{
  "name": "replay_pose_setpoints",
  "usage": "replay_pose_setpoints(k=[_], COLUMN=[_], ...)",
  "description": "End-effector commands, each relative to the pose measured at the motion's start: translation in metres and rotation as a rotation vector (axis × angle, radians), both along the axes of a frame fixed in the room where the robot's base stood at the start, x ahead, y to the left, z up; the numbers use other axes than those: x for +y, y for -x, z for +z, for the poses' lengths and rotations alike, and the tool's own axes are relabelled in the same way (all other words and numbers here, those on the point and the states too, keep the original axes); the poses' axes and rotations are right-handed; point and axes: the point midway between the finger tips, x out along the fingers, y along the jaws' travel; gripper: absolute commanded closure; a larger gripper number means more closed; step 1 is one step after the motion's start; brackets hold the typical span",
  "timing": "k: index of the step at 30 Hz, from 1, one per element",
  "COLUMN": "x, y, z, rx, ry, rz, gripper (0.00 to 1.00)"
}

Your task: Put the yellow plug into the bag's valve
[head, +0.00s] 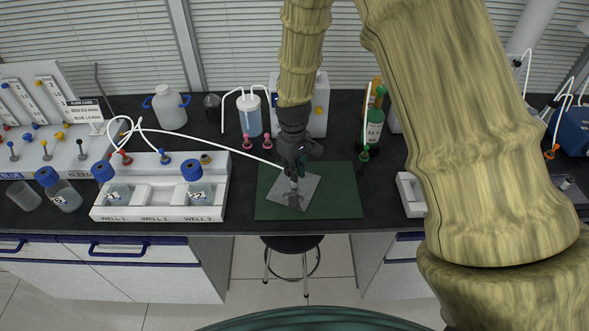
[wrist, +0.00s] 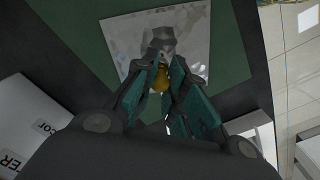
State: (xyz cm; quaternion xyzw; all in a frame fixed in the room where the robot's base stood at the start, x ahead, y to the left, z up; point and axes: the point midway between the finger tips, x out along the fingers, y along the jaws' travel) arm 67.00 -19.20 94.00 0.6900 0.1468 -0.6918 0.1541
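The silver-grey square bag (head: 306,190) lies flat on the dark green mat (head: 340,195); its sheet also shows in the wrist view (wrist: 190,25). A pale grey valve (wrist: 157,38) stands up from the bag. My gripper (head: 294,172) points down over the bag, close to the valve. In the wrist view, my gripper's teal fingers (wrist: 163,68) close in on the yellow plug (wrist: 161,78), which sits between their tips. The plug appears right beside the valve; I cannot tell whether they touch. In the head view the fingers hide the plug.
A white well tray (head: 160,213) with blue-capped bottles stands left of the mat. A white tube (head: 215,143) runs towards the gripper. The mat's right side is clear.

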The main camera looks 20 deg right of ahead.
Motion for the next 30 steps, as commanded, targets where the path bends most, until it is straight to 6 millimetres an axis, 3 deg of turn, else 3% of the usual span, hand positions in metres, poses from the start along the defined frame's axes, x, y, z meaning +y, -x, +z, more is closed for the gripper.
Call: replay_pose_setpoints(k=[1, 3, 16, 30], x=[0.0, 0.0, 0.0, 0.001], y=[0.0, 0.0, -0.001, -0.001], z=[0.0, 0.0, 0.006, 0.076], rx=[0.0, 0.0, -0.001, -0.002], ry=[0.0, 0.0, 0.0, -0.001], rz=[0.0, 0.0, 0.0, 0.001], gripper=[0.75, 0.63, 0.63, 0.63])
